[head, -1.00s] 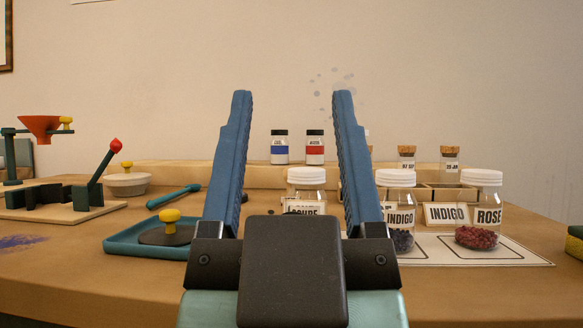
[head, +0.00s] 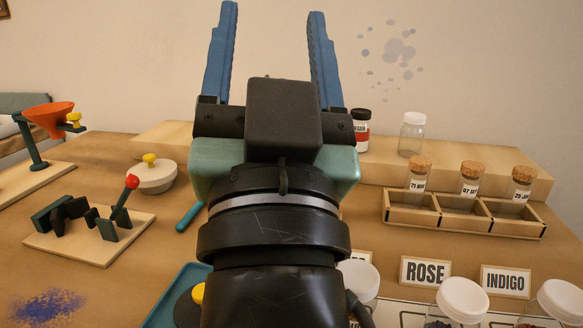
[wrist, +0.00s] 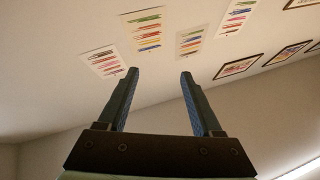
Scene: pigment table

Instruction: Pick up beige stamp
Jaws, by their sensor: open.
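My gripper (head: 272,50) is open and empty, raised high in front of the wall in the head view, with its two blue fingers pointing up. In the wrist view my gripper (wrist: 157,75) also shows open, with only the wall and pictures beyond it. I cannot make out a beige stamp in either view. My arm hides the middle of the table in the head view.
A wooden rack (head: 461,215) holds corked vials at right. White-lidded jars (head: 463,299) and cards reading ROSE (head: 425,272) and INDIGO (head: 505,282) are at the front right. A blue tray (head: 165,312), lidded bowl (head: 152,175) and orange funnel (head: 48,117) are left.

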